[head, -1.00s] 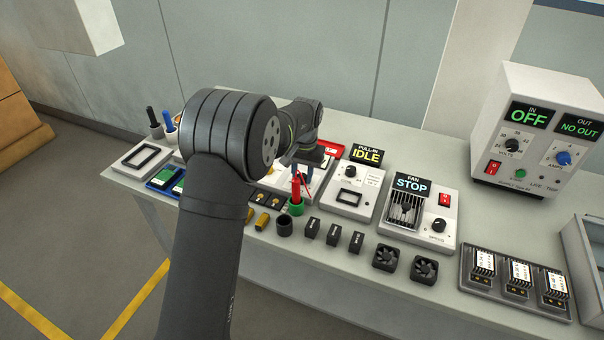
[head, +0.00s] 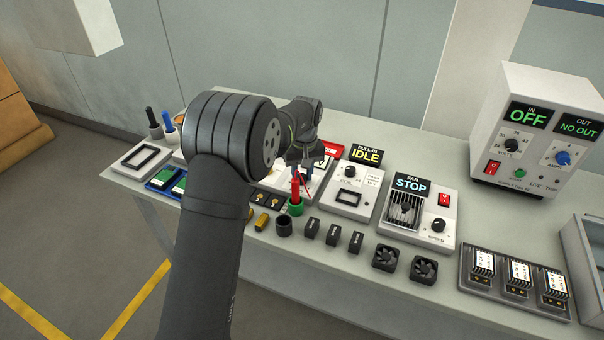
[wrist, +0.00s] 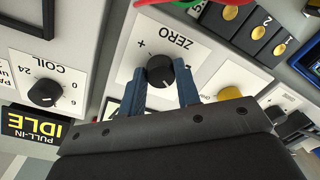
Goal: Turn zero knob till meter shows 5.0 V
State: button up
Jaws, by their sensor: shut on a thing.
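The black zero knob (wrist: 160,71) sits on a white panel (wrist: 127,72) marked ZERO, with a plus sign to its left in the wrist view. My gripper (wrist: 161,68) has its blue fingers on either side of the knob and is shut on it. A white line shows on the knob's face. In the head view my gripper (head: 305,170) is over the panel behind the red and green probe holder. My arm hides most of that panel, and no meter reading in volts can be read; only a letter V shows beside the gripper.
A coil unit (head: 351,193) reading IDLE stands right of the panel; its knob (wrist: 45,93) is left in the wrist view. A yellow button or socket (wrist: 229,93) is close to the right finger. A red probe (head: 295,189) stands in front. The fan unit (head: 424,217) is farther right.

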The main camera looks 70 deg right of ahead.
aim_at(305, 176)
dwell(0.4)
jog(key=o, duration=1)
jog(key=shift+r, duration=0.1)
jog(key=r, duration=1.7)
jog(key=shift+s+d+r, duration=0.15)
jog(key=shift+s+d, duration=0.1)
jog(key=shift+s, duration=0.1)
jog(key=f, duration=1.7)
jog(key=shift+w+a+f, duration=0.25)
jog(key=shift+w+a, duration=0.05)
jog(key=shift+w, duration=0.05)
